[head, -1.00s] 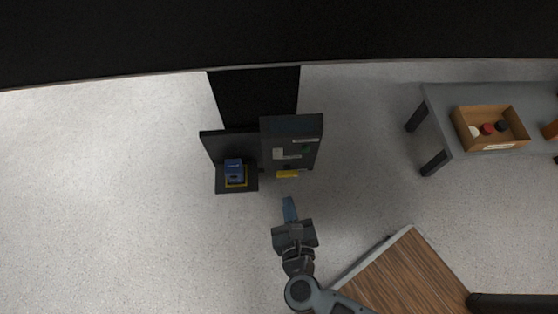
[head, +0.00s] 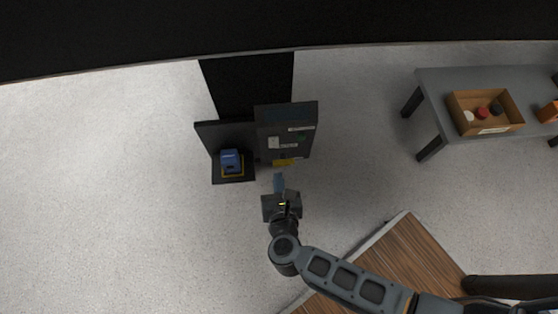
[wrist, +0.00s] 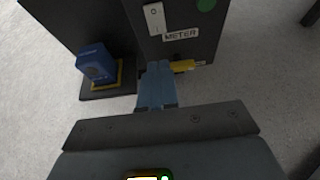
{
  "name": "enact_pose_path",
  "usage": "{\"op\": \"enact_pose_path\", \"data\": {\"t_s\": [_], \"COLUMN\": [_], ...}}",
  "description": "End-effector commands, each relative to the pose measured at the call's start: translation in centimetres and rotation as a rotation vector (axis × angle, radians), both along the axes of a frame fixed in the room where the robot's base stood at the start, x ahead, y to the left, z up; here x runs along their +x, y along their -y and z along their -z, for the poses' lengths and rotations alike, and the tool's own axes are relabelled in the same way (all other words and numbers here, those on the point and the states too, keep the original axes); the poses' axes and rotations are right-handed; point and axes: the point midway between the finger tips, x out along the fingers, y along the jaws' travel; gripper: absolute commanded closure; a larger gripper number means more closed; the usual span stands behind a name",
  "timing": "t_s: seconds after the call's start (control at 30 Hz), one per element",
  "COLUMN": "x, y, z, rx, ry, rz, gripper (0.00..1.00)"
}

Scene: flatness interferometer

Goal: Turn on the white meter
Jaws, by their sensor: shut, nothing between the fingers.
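A dark cabinet (head: 285,115) stands in the middle of the head view. On its face is a white switch (wrist: 153,18) marked with a small circle, beside a white label reading METER (wrist: 180,33). The switch also shows small in the head view (head: 273,142). My gripper (wrist: 158,66) has its blue fingers shut with nothing between them. Its tips lie below the switch in the wrist view, left of a yellow part (wrist: 183,66) low on the cabinet. In the head view my gripper (head: 279,176) is just in front of the cabinet; contact cannot be told.
A blue device (wrist: 97,62) sits in a yellow outline on a dark shelf left of the cabinet. A green round part (wrist: 206,4) is on the cabinet face. A grey table (head: 440,92) with a wooden box (head: 459,113) stands right. Wood-topped furniture (head: 405,250) is near my arm.

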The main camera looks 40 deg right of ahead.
Motion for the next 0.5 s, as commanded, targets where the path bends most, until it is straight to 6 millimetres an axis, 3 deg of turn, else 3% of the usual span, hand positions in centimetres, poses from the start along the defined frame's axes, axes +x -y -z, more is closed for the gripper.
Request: {"op": "enact_pose_path", "data": {"t_s": [0.3,0.5], "x": [5.0,7.3], "y": [2.8,4.2], "z": [2.8,2.9], "rx": [0.0,0.001], "ry": [0.001,0.003], "rz": [0.0,0.001], "gripper": [1.0,1.0]}}
